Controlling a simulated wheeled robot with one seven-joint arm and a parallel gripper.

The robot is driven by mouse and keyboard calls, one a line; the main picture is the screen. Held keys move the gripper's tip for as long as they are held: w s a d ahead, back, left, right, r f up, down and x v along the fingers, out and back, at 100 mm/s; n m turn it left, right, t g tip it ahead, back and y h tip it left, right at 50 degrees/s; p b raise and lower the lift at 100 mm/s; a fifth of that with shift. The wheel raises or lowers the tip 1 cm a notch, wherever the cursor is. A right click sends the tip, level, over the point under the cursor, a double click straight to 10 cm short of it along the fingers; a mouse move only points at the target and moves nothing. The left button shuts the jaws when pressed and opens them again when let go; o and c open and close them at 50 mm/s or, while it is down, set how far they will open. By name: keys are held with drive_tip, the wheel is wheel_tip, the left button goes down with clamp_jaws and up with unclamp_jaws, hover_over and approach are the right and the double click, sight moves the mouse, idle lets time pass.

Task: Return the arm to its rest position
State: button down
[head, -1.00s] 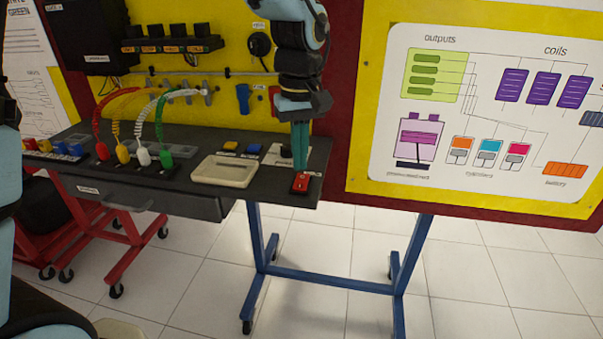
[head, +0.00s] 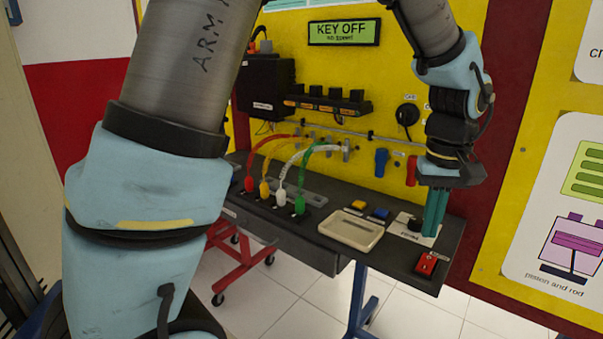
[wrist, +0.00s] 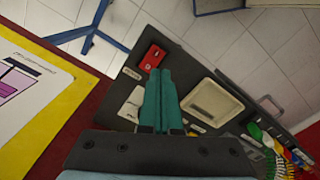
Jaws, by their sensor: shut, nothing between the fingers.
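My gripper (head: 433,213) hangs over the right end of the dark bench, its green fingers together with nothing between them. In the wrist view the gripper (wrist: 161,78) also shows its fingers side by side and touching. A red switch box (head: 426,264) sits at the bench's right front corner, just below and in front of the fingertips. It also shows in the wrist view (wrist: 152,57), just beyond the tips. I cannot tell whether the fingertips touch anything. My arm is bent, its large links crossing the left and top of the head view.
A beige tray (head: 350,231), yellow and blue blocks and several coloured cables stand on the bench (head: 385,262). The yellow panel (head: 375,95) rises close behind my gripper, with a display (head: 344,32) reading "KEY OFF". Open floor (head: 480,315) lies in front.

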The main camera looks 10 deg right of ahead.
drive_tip(key=w+a+f+n, duration=0.1)
drive_tip(key=w+a, duration=0.4)
drive_tip(key=a, duration=0.4)
drive_tip(key=w+a+f, duration=0.1)
drive_tip(key=w+a, duration=0.4)
drive_tip(key=a, duration=0.4)
drive_tip(key=s+a+f+n+t, duration=0.1)
drive_tip(key=a+f, duration=0.1)
drive_tip(key=a, duration=1.6)
drive_tip(key=shift+a+t, duration=0.3)
drive_tip(key=shift+a, duration=0.1)
drive_tip(key=shift+r, duration=0.1)
